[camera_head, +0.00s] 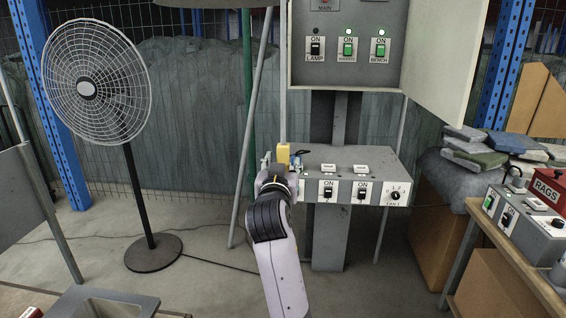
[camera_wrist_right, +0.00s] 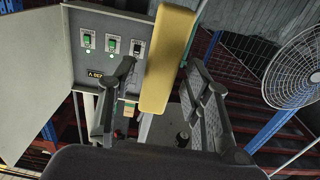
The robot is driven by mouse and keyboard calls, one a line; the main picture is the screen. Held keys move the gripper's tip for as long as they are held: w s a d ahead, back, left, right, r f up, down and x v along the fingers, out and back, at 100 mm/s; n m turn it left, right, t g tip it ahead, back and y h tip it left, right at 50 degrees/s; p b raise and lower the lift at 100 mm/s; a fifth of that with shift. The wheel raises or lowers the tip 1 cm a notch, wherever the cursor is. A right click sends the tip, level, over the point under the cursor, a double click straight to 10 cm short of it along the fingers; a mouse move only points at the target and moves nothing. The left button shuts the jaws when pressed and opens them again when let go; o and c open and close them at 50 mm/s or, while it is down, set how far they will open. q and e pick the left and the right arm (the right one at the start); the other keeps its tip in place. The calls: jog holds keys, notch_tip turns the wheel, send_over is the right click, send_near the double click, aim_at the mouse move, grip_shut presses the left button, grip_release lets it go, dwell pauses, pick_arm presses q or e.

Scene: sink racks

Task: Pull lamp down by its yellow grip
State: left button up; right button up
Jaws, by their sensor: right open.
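The yellow grip (camera_head: 283,153) shows as a small upright block at my right gripper in the head view. In the right wrist view the yellow grip (camera_wrist_right: 168,60) is a long bar close to the camera, between the two fingers. My right gripper (camera_head: 279,168) is open, and its fingers (camera_wrist_right: 162,66) stand apart on either side of the bar. I cannot tell whether either finger touches it. The lamp itself cannot be made out for certain; a grey-green edge (camera_head: 215,3) is cut off at the top of the head view. My left gripper is not in view.
A switch box (camera_head: 350,180) stands close behind and right of my right gripper. A panel (camera_head: 345,50) with LAMP and other switches hangs above it, its door (camera_head: 437,60) open. A fan (camera_head: 97,82) stands left. A bench (camera_head: 475,220) is at right.

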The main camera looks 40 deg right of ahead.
jog(key=v, duration=1)
